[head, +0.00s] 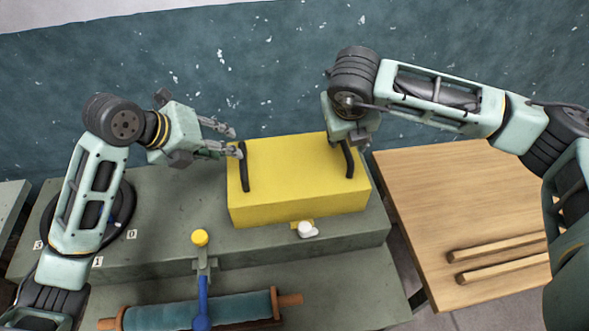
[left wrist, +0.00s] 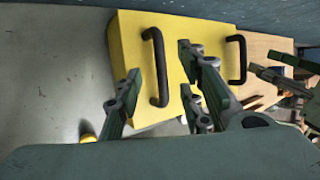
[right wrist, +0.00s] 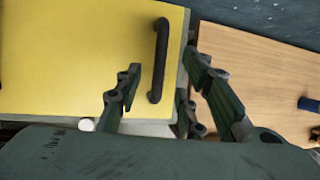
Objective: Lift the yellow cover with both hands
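The yellow cover (head: 295,185) is a box with two black handles on top, sitting on the grey bench. Its left handle (head: 244,167) also shows in the left wrist view (left wrist: 156,68), and its right handle (head: 348,160) in the right wrist view (right wrist: 160,60). My left gripper (head: 233,142) is open beside the left handle, with the handle between its spread fingers in the left wrist view. My right gripper (right wrist: 160,85) is open with its fingers on either side of the right handle. In the head view the right wrist hides its fingers. Neither gripper is visibly closed on a handle.
A wooden table (head: 460,200) with two wooden bars (head: 500,258) stands to the right. In front are a yellow-knobbed blue lever (head: 201,265), a teal roller (head: 160,313) and a white knob (head: 307,230). A dark round dial (head: 118,215) lies behind my left arm.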

